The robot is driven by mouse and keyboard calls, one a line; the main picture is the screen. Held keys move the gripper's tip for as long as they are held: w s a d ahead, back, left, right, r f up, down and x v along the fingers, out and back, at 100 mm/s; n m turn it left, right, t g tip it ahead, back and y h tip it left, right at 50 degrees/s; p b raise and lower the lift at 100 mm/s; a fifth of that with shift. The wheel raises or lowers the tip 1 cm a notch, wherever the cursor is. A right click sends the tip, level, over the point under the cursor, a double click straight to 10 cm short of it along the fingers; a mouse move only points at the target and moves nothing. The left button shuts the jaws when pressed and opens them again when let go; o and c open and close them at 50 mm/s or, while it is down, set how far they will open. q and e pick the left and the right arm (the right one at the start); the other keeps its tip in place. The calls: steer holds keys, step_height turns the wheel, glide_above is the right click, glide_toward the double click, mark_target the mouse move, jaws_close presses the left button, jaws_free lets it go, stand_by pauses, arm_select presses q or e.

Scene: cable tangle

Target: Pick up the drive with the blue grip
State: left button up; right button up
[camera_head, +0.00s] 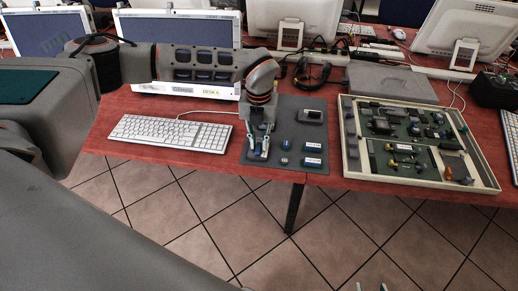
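Several small drive-like items lie on a dark grey mat (298,129) near the table's front edge. Which one is the drive with the blue grip is too small to tell. My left gripper (257,152) points down over the mat's left part, fingers apart. A bluish spot shows between them, unclear. My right gripper (371,287) shows only two separated tips at the bottom edge.
A white keyboard (171,132) lies left of the mat. A dark box (310,116) sits at the mat's back. A cream-rimmed tray (345,140) of electronic parts stands right. Monitors, a headset (312,73) and cables fill the back. Tiled floor lies in front.

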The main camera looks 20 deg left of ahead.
arm_select(q)
jaws_close()
